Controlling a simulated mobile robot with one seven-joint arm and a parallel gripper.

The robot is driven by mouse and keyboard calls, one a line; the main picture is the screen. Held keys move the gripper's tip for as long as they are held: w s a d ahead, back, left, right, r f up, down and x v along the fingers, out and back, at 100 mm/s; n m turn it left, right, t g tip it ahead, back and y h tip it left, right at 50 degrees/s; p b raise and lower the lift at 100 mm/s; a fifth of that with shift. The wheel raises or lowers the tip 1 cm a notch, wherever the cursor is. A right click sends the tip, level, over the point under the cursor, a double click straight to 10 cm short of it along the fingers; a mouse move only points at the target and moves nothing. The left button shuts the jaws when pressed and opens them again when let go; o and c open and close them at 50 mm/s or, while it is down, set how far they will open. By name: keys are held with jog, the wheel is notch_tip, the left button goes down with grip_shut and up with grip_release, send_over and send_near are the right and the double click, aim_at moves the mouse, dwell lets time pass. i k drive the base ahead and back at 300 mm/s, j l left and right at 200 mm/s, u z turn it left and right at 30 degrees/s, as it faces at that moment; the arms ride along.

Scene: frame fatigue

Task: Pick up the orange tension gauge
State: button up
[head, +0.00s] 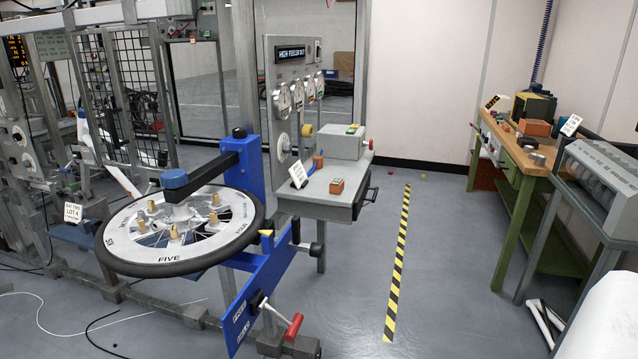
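A small orange block (336,186) with marks on its top sits on the grey shelf (340,206) of the upright machine panel, near the shelf's front edge. An orange-and-blue item (316,165) stands on the same shelf, just behind and left of the block. A larger orange box (535,127) sits on the wooden workbench (548,164) at the right. The frame does not show clearly which of these is the tension gauge. My gripper is not in view.
A large wheel (150,268) on a blue stand (250,290) fills the left foreground, with a red-handled crank (294,327) below. A grey box (343,142) and white card (298,174) share the shelf.

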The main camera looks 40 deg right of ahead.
aim_at(336, 186)
jog(key=i+l+u, duration=0.15)
jog(key=l, duration=0.55)
jog(key=l+u, duration=0.15)
jog(key=l, duration=0.5)
jog(key=i+l+u, duration=0.15)
jog(key=l, duration=1.65)
jog(key=i+l, duration=0.1)
jog(key=l, duration=0.95)
jog(key=i, duration=0.5)
